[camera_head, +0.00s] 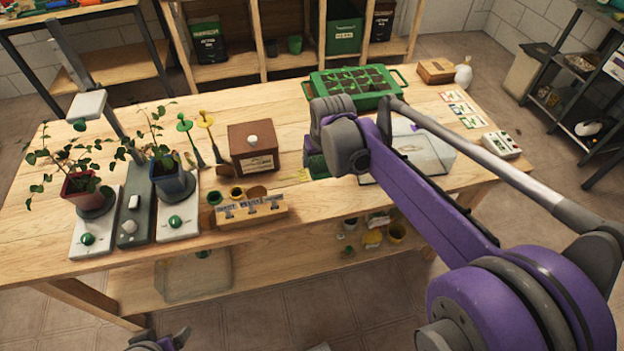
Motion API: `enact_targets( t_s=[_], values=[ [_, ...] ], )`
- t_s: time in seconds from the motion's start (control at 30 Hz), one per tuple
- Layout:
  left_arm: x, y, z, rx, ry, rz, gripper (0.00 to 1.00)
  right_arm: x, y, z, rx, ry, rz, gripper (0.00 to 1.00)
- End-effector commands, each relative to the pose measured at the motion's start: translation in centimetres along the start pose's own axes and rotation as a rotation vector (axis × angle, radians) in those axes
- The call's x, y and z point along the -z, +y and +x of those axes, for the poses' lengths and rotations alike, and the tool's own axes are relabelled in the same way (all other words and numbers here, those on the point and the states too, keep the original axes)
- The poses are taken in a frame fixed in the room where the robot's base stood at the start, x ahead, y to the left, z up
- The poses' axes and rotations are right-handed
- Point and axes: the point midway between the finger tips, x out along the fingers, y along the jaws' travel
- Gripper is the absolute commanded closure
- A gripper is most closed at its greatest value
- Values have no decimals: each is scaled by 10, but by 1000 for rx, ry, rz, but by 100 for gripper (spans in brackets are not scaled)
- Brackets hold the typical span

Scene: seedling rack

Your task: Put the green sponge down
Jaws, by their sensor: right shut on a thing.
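My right gripper (316,146) is over the middle of the wooden table, pointing down, its arm coming in from the right. It is shut on the green sponge (317,168), which shows as a dark green patch under the fingers. The gripper hides much of the sponge, and I cannot tell whether the sponge touches the table (310,206). My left gripper (160,338) shows only in part at the bottom edge, below and in front of the table. Its opening is not clear.
A brown box (253,160) and a wooden block with small pots (253,210) stand left of the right gripper. Potted plants (83,196) stand at left. The front middle tabletop is clear.

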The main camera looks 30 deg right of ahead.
Motion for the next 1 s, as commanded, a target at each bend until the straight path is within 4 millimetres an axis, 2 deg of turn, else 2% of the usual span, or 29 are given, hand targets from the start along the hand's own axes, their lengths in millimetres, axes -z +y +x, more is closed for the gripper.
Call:
enact_targets(
  t_s=[0.2,0.37,0.6,1.0],
  values=[
    [-4,0,5,0,-2,0,16,-15,0,39,0,0,1,78],
    [-4,0,6,0,-3,0,16,-20,0,52,0,0,0,78],
    [-7,0,9,0,-4,0,16,-31,0,82,0,0,0,78],
    [-8,0,12,0,-5,0,16,-33,0,87,0,0,0,78]
  ],
)
